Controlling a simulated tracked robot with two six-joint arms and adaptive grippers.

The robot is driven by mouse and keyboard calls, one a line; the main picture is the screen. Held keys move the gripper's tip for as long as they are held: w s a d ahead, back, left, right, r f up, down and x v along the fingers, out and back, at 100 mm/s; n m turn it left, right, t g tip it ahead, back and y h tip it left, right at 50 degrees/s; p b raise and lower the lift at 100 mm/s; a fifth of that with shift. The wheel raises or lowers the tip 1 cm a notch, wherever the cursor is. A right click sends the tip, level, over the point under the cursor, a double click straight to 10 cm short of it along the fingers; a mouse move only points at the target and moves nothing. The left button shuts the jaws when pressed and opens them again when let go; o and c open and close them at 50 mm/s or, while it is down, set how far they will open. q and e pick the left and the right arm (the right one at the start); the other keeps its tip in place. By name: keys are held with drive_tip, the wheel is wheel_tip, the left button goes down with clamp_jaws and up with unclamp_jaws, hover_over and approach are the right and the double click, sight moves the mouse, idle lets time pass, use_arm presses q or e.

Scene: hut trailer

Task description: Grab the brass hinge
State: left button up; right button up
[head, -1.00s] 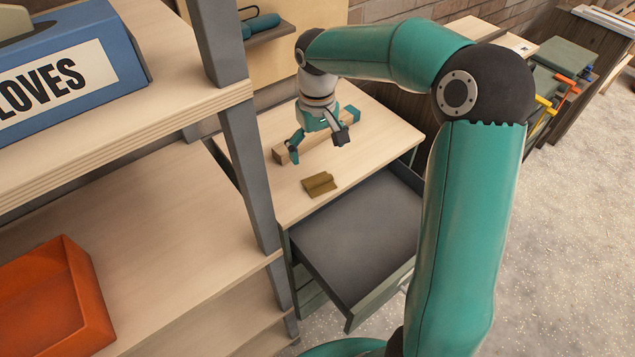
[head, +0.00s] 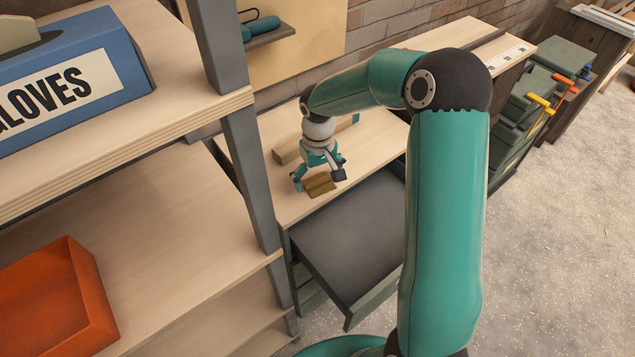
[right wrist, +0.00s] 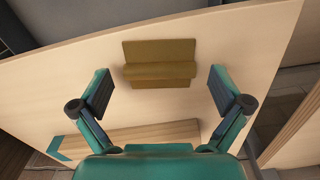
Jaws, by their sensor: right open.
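The brass hinge (head: 319,184) lies on the light wood top of the drawer cabinet (head: 286,207), near the edge above the open drawer. My right gripper (head: 319,177) is open just above and behind the hinge. In the right wrist view the hinge (right wrist: 159,64) lies between and ahead of the two spread fingertips (right wrist: 164,92), with space on both sides. Neither finger visibly touches it. My left gripper is not in view.
The open grey drawer (head: 352,235) juts out below the hinge. A grey shelf post (head: 250,180) stands left, with a blue gloves box (head: 75,85) and orange bin (head: 50,300) on the shelves.

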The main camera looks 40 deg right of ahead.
drive_tip(key=shift+c, duration=0.2)
drive_tip(key=c, duration=1.2)
drive_tip(key=shift+r, duration=0.2)
